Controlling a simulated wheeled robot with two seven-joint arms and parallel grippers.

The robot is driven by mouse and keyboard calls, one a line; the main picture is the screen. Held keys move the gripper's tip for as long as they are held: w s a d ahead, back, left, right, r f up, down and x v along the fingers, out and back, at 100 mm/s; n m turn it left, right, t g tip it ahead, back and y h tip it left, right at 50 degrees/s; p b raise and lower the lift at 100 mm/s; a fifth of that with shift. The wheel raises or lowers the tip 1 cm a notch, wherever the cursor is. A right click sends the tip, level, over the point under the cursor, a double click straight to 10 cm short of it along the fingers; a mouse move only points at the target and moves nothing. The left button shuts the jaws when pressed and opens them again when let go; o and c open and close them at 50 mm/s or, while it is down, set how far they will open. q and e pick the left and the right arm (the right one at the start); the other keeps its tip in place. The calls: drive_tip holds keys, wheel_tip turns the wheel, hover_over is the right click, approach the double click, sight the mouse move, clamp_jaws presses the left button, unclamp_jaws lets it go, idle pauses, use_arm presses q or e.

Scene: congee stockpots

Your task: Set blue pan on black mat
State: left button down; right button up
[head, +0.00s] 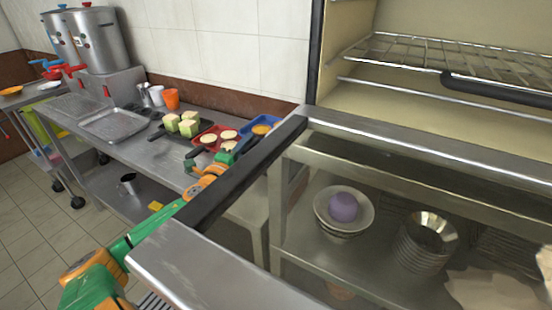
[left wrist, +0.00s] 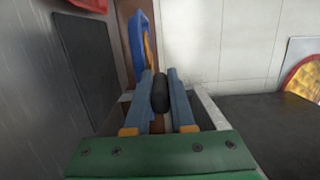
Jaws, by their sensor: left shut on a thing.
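The blue pan (head: 260,128) holds yellow-orange food and shows at the back right of the steel counter in the head view. In the left wrist view the blue pan (left wrist: 141,45) is edge-on beyond the fingers. My left gripper (left wrist: 160,82) is shut on its black handle (left wrist: 160,95). In the head view my left gripper (head: 240,149) is beside the pan, partly hidden by a dark bar. A flat black mat (left wrist: 85,65) lies on the steel surface at left in the left wrist view, apart from the pan. My right gripper is out of view.
Cups (head: 171,98) and stockpots (head: 97,38) are farther left. A steel rack with bowls (head: 343,207) and an oven (head: 430,60) are at right.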

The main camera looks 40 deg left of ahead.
use_arm(q)
drive_tip(key=f+b, duration=0.1)
drive_tip(key=f, duration=0.4)
drive_tip(key=f+b, duration=0.1)
drive_tip(key=f, duration=0.1)
drive_tip(key=shift+s+a+f+b, duration=0.1)
drive_tip(key=shift+s+f+b, duration=0.2)
drive_tip(key=shift+s, duration=0.05)
drive_tip(key=shift+f, duration=0.35)
drive_tip(key=shift+r, duration=0.1)
drive_tip(key=c, duration=1.2)
unclamp_jaws()
drive_tip(key=o, duration=0.4)
drive_tip(key=shift+o, duration=0.2)
